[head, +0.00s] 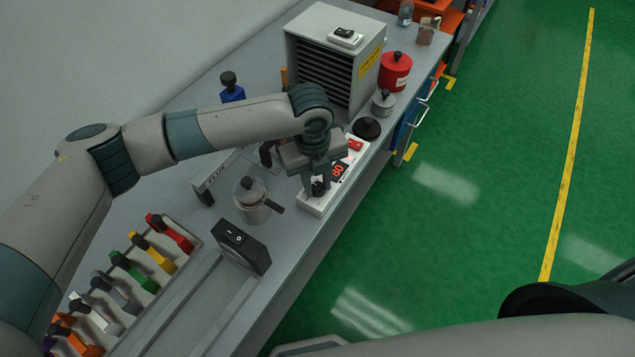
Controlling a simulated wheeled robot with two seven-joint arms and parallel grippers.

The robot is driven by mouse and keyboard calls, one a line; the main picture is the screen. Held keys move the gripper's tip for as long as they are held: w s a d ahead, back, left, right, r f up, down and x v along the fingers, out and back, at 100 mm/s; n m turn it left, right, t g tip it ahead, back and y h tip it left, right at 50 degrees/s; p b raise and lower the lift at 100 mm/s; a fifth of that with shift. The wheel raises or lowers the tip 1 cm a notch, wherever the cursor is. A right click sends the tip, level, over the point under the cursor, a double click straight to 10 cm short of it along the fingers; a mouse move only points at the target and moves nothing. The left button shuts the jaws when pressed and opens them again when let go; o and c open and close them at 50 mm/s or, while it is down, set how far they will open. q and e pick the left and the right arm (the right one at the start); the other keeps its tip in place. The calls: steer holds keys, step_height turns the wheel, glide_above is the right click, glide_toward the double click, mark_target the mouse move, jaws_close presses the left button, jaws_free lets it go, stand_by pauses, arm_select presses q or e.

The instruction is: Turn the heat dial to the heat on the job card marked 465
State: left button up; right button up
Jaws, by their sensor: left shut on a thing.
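A white heat unit (310,206) lies near the bench's front edge. Its red lit display (339,170) shows "80"; I cannot tell whether another digit is hidden. The dark heat dial (319,189) stands at the unit's near end. My left gripper (315,184) comes down over this end and is shut on the dial, hiding part of it. A red switch (355,144) is at the unit's far end. I cannot make out a job card marked 465. My right gripper is out of view; only part of my right arm shows at the lower right.
A lidded glass jar (253,204) and a black switch box (241,250) stand left of the unit. A dark round knob-like thing (366,128) and red canister (395,72) are beyond it. A grey slatted cabinet (326,60) stands behind. Several coloured handled pieces fill a left rack.

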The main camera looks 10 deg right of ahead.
mark_target(314, 188)
arm_select(q)
steer(key=shift+m, duration=0.3)
steer(key=o, duration=1)
steer(key=shift+o, duration=0.2)
steer(key=shift+r, duration=0.15)
step_height(314, 188, up, 17)
steer(key=a+b, duration=0.1)
steer(key=b, duration=0.3)
steer(key=shift+b, duration=0.4)
steer(key=shift+s, duration=0.1)
